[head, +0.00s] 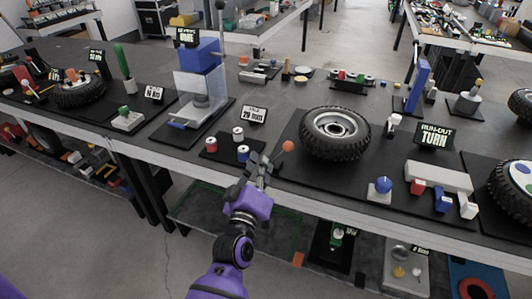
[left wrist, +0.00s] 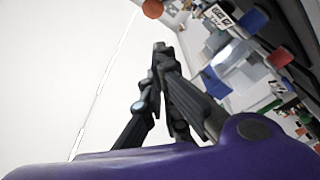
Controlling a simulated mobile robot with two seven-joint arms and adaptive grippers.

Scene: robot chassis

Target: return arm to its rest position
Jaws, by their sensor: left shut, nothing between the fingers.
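My left gripper (head: 262,165) is at the front edge of the long dark table in the head view, at the end of my purple arm. Its fingers are together with nothing between them. In the left wrist view the same gripper (left wrist: 158,62) shows with its dark fingers closed. An orange ball (head: 287,146) is just beyond the fingertips in the head view, seemingly on a thin stem; I cannot tell whether they touch. My right gripper is not in view.
The table (head: 285,190) holds a wheel (head: 335,133) right of the gripper and a black board with several small cans (head: 238,133) to its left. A blue press (head: 201,55) stands behind. A lower shelf (head: 200,205) runs below. The floor (head: 110,235) at front left is clear.

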